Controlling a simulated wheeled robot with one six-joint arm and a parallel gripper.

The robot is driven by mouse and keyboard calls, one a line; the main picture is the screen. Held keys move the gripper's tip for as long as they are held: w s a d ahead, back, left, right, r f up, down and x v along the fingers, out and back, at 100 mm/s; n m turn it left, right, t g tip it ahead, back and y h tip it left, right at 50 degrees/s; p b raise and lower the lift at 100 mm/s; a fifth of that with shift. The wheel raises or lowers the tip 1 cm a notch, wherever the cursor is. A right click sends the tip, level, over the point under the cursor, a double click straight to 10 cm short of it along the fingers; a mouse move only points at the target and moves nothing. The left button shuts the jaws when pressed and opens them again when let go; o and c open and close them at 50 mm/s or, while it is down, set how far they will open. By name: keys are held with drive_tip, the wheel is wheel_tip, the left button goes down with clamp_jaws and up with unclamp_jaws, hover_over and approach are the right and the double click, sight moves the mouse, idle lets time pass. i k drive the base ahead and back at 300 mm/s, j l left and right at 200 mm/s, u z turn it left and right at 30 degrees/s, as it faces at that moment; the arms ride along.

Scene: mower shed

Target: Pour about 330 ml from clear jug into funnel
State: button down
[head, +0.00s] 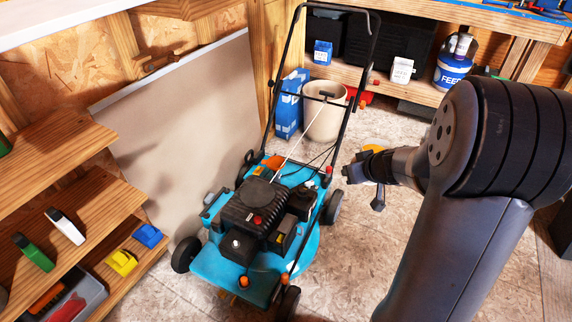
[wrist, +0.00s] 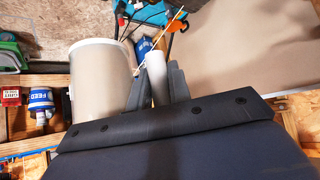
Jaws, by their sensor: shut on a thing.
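My gripper (wrist: 155,88) is in the wrist view with its dark fingers on either side of a pale, upright cylindrical piece (wrist: 157,75), and it is shut on that piece. I cannot tell whether this piece is part of the clear jug. In the head view my gripper (head: 352,171) is right of the blue mower (head: 222,262), near its side. No clear jug can be made out in the head view, nor any liquid. I cannot make out a funnel for certain; an orange part (head: 273,162) shows on the mower.
A beige bucket (head: 326,124) stands behind the mower beside a blue box (head: 289,100). A blue and white FEED tub (head: 453,70) is on the back shelf. Wooden shelves (head: 60,165) are at left. Floor to the right is open.

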sight(274, 163)
drive_tip(key=i+l+u, duration=0.2)
drive_tip(key=l, duration=0.45)
drive_tip(key=k+l+u, duration=0.15)
drive_tip(key=l, duration=0.5)
drive_tip(key=i+l+u, duration=0.1)
drive_tip(key=l, duration=0.2)
drive_tip(key=i+l+u, duration=0.1)
drive_tip(key=i+l, duration=0.3)
drive_tip(key=l, duration=0.3)
drive_tip(key=i+l+u, duration=0.35)
drive_tip(key=i+l, duration=0.4)
drive_tip(key=i, duration=0.2)
drive_tip(key=i+l+u, duration=0.15)
drive_tip(key=i, duration=0.2)
